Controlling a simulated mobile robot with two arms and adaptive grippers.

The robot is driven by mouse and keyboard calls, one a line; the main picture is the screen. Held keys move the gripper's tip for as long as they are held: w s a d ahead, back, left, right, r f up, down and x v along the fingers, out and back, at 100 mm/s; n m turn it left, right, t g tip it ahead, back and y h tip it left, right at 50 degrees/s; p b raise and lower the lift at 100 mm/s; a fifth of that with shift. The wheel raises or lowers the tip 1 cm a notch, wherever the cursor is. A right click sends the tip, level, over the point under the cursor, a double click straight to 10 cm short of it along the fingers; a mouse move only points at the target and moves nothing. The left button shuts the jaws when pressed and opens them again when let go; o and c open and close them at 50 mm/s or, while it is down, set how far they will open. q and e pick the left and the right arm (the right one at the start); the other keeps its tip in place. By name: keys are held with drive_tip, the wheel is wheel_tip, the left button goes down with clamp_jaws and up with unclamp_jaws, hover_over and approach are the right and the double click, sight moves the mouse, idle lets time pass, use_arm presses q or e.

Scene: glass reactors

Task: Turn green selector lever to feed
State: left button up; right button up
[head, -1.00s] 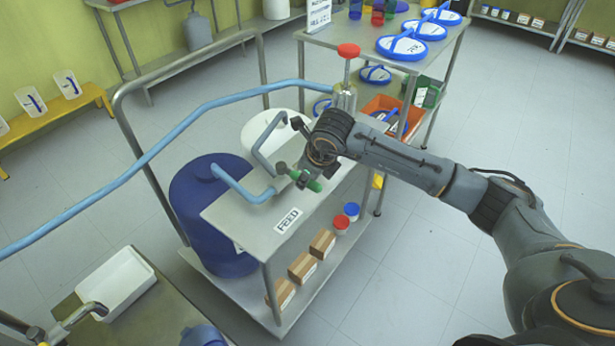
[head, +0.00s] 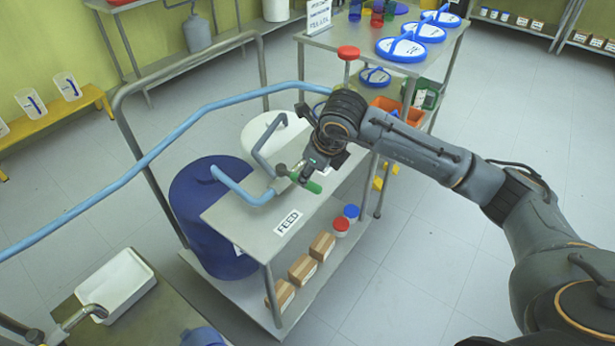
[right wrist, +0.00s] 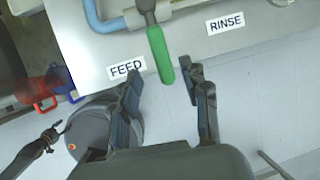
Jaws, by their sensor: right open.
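The green selector lever (head: 311,186) sits on the valve at the front edge of the steel cart top. In the right wrist view the green lever (right wrist: 160,56) points out past the table edge, between the FEED label (right wrist: 126,69) and the RINSE label (right wrist: 226,23). The FEED label also shows in the head view (head: 288,222). My right gripper (right wrist: 164,82) is open, its fingers on either side of the lever's tip, with visible gaps; contact is not seen. In the head view my right gripper (head: 313,163) is just above the lever, partly hidden by its wrist.
Blue pipes (head: 236,188) run to the valve on the cart top. A blue drum (head: 205,218) stands at the cart's left. Boxes (head: 303,268) and small jars (head: 341,227) sit on the lower shelf. Floor at right is clear.

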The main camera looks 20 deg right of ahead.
drive_tip(key=v, duration=0.6)
drive_tip(key=shift+r, duration=0.15)
